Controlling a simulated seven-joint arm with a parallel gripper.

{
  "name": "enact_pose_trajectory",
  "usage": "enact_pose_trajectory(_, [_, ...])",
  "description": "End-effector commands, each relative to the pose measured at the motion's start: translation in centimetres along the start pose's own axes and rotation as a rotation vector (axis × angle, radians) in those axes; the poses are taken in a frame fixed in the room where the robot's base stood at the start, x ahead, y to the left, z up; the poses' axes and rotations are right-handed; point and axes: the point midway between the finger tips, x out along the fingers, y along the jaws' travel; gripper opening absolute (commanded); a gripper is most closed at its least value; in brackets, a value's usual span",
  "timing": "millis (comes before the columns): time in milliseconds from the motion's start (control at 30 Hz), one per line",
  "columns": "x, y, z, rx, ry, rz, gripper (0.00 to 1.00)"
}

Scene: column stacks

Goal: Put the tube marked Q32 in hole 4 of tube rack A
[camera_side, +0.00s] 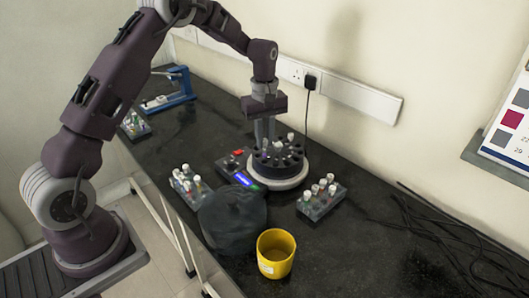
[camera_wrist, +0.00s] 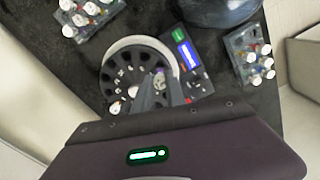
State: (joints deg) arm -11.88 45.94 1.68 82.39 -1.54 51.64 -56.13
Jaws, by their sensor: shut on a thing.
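My gripper (camera_side: 265,145) points down over the black rotor of a round centrifuge (camera_side: 278,183) with a pale rim. In the wrist view its fingers (camera_wrist: 160,92) are shut on a tube (camera_wrist: 159,79), whose pale cap shows between the fingertips, at the rotor. I cannot tell whether the tube is still in its rotor slot. Its marking is not readable. Rack letters and hole numbers are not readable.
The centrifuge's panel (camera_side: 244,180) has a lit blue display. A dark rounded lid (camera_side: 233,218) and a yellow cup (camera_side: 276,253) stand in front. A third rack (camera_side: 135,125) and a blue device (camera_side: 178,88) are at the far left. Black cables (camera_side: 440,235) lie at right.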

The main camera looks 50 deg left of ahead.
Motion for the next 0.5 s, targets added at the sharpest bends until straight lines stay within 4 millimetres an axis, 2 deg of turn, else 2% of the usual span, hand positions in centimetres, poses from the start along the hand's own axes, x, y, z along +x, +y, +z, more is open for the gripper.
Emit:
enact_pose_trajectory(100, [-2.8, 0.1, 0.0, 0.001, 0.002, 0.004, 0.00])
enact_pose_trajectory(200, [-4.0, -0.3, -0.2, -0.002, 0.002, 0.000, 0.00])
enact_pose_trajectory(267, [-4.0, -1.2, -0.6, -0.010, 0.002, -0.005, 0.00])
enact_pose_trajectory(367, [-2.9, -4.2, -1.8, -0.027, 0.007, -0.016, 0.00])
enact_pose_trajectory(500, [-0.5, -10.5, -2.7, -0.041, 0.012, -0.028, 0.00])
